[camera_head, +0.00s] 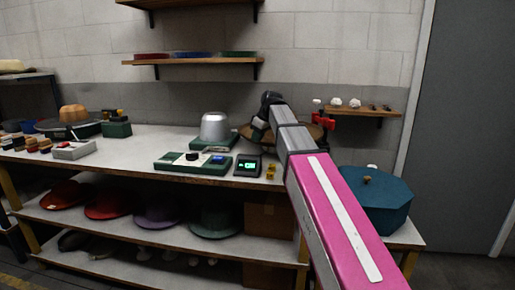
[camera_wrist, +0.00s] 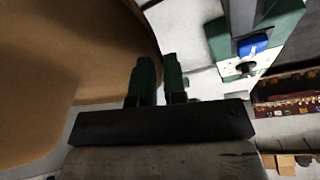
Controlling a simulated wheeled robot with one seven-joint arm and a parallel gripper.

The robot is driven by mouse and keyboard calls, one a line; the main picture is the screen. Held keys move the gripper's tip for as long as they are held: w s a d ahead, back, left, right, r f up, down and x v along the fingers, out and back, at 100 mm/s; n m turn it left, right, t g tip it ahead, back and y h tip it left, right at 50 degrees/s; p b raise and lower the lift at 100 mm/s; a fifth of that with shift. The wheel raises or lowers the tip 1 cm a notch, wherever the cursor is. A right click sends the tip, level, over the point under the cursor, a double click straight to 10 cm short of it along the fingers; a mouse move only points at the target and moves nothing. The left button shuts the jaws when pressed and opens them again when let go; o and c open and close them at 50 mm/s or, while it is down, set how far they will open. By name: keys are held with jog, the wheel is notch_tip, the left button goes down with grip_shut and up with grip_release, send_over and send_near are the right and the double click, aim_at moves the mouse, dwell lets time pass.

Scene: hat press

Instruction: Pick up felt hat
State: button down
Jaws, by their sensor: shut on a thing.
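The felt hat is tan-brown with a wide brim. In the head view its brim (camera_head: 246,131) shows on both sides of my arm, which hides the middle of it. In the wrist view the hat (camera_wrist: 70,50) fills the left side, with its curved brim edge reaching my fingers. My gripper (camera_wrist: 160,78) has its two green fingers close together, shut on the brim edge. The fingertips are hidden behind my arm in the head view. I cannot tell whether the hat touches the bench.
A silver hat block (camera_head: 214,127) and a green control box (camera_head: 192,162) stand on the bench left of the hat. A teal lidded box (camera_head: 373,200) stands at right. Several colored hats lie on the shelf below. A wall shelf (camera_head: 362,111) is behind at right.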

notch_tip(320, 180, up, 10)
jog(key=shift+r, duration=0.25)
dwell(0.9)
